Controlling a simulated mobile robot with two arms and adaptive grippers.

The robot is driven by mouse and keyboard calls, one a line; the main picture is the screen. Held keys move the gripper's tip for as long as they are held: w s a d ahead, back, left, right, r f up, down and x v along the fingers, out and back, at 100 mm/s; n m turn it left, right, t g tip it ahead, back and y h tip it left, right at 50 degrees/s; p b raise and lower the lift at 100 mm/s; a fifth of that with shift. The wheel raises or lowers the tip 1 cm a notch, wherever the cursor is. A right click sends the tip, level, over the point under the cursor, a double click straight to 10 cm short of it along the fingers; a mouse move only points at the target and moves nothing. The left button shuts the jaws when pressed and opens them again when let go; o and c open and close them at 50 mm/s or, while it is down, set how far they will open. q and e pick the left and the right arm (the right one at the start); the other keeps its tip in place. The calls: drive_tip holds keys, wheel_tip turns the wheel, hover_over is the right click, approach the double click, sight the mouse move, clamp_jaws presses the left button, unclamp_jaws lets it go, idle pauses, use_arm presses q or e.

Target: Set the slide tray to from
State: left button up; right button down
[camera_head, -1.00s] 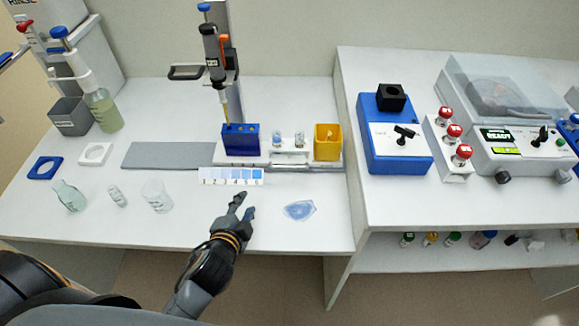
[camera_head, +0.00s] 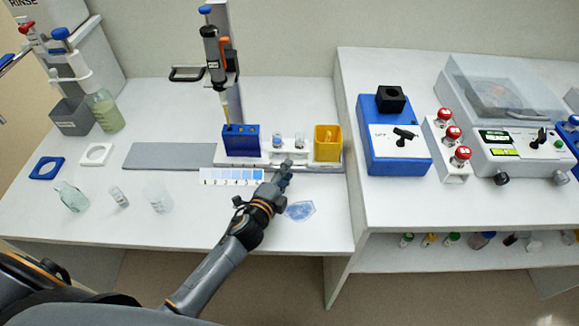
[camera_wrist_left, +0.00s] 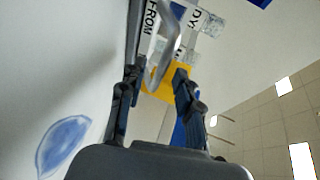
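The white slide tray (camera_head: 262,161) sits on the long grey rail plate (camera_head: 170,155) below the pipette stand. It carries a blue block (camera_head: 241,140), small vials (camera_head: 278,141) and a yellow cup (camera_head: 327,143). My left gripper (camera_head: 286,170) is at the tray's front edge, between the vials and the cup. In the left wrist view the fingers (camera_wrist_left: 156,82) are apart, with a grey curved bar (camera_wrist_left: 167,50) between or just beyond them; contact cannot be told. A "FROM" label (camera_wrist_left: 150,18) shows there beside the bar. My right gripper is not in view.
A blue-and-white numbered strip (camera_head: 232,176) lies in front of the tray. A blue puddle-like patch (camera_head: 300,210) is right of my forearm. Glassware, including a beaker (camera_head: 158,197), stands at left. A blue device (camera_head: 394,135) is on the right bench.

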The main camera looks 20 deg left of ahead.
use_arm(q)
drive_tip(key=shift+x, duration=1.4)
clamp_jaws()
